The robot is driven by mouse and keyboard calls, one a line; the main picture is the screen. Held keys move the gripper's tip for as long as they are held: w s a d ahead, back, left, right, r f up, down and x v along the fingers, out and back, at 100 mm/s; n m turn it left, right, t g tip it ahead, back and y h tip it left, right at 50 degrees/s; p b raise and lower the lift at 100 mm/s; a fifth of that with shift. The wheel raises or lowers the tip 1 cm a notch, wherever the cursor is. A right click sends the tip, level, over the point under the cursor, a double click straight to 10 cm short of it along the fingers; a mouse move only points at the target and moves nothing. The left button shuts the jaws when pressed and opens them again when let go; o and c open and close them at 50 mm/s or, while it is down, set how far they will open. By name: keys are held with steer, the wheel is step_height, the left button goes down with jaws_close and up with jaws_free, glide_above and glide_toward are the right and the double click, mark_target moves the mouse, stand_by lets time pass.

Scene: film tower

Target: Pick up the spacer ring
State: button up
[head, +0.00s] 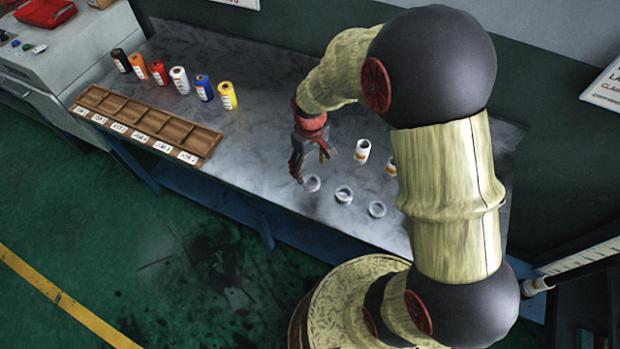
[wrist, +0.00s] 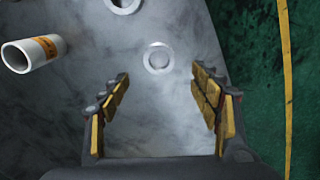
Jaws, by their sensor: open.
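Another ring (wrist: 122,3) is cut off by the top edge.
A white cylinder with an orange label (head: 362,151) stands behind the rings; another (head: 391,167) is partly hidden by my arm. Coloured bottles (head: 180,80) and a wooden compartment tray (head: 150,122) are at the left. The bench (head: 260,130) is clear between them and my gripper.

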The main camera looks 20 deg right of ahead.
mark_target(311, 184)
step_height(311, 184, down, 8)
steer(key=shift+s+d+r+b, duration=0.15)
steer(key=shift+r+b, duration=0.1)
steer(key=shift+b, duration=0.95)
steer(key=c, duration=1.2)
steer(key=shift+r, duration=0.1)
steer(key=shift+c, duration=0.3)
